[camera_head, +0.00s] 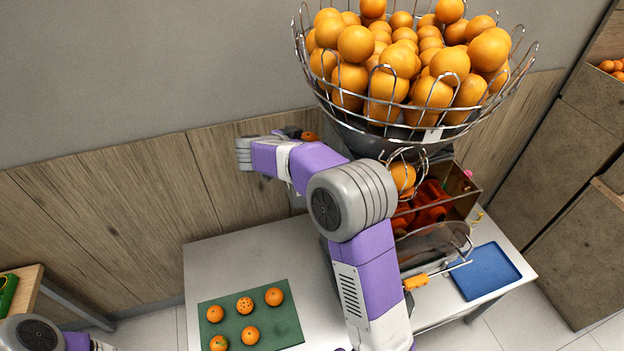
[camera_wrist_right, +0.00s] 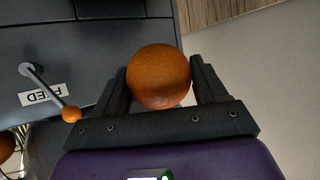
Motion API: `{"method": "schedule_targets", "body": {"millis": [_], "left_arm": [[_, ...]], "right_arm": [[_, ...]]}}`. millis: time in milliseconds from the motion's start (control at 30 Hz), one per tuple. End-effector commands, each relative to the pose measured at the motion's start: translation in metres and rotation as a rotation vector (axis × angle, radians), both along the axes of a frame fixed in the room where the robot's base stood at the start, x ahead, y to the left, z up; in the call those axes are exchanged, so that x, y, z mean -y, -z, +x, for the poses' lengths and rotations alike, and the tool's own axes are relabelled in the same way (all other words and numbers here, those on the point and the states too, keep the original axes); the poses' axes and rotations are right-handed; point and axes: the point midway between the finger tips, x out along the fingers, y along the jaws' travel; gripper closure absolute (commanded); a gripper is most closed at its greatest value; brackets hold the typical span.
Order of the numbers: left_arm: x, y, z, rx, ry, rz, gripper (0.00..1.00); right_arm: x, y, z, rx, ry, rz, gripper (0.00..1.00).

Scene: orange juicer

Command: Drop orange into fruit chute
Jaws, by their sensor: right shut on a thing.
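My right gripper (camera_wrist_right: 160,90) is shut on an orange (camera_wrist_right: 158,76), with a finger on each side of it in the right wrist view. In the head view the held orange (camera_head: 309,136) shows small at the end of my right arm, beside the juicer's upper left side. The juicer (camera_wrist_right: 50,50) fills the left of the wrist view as a dark body with a "FEED" label (camera_wrist_right: 41,94) and a lever with an orange knob (camera_wrist_right: 71,114). The chute opening cannot be made out clearly. My left gripper is not in view; only part of my left arm shows at bottom left.
A wire basket (camera_head: 415,115) heaped with oranges tops the juicer. A green mat (camera_head: 285,325) with several oranges lies on the white table (camera_head: 225,262). A blue tray (camera_head: 485,272) sits at right. My right arm hides part of the juicer.

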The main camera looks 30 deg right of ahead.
Motion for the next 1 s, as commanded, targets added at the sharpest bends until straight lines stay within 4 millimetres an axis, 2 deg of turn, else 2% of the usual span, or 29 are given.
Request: {"method": "schedule_targets", "body": {"millis": [433, 600, 867, 900, 1000], "left_arm": [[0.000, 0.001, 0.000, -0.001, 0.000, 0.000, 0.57], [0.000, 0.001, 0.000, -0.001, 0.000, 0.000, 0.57], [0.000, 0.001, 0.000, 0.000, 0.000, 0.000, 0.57], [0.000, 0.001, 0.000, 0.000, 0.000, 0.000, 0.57], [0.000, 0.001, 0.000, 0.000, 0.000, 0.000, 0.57]], "right_arm": [[0.000, 0.049, 0.000, -0.002, -0.001, -0.002, 0.62], [0.001, 0.056, 0.000, 0.000, 0.000, -0.001, 0.63], [0.001, 0.057, 0.000, 0.000, -0.001, -0.001, 0.63], [0.001, 0.057, 0.000, 0.000, -0.001, -0.001, 0.25], [0.000, 0.057, 0.000, 0.000, -0.001, -0.001, 0.10]]}}
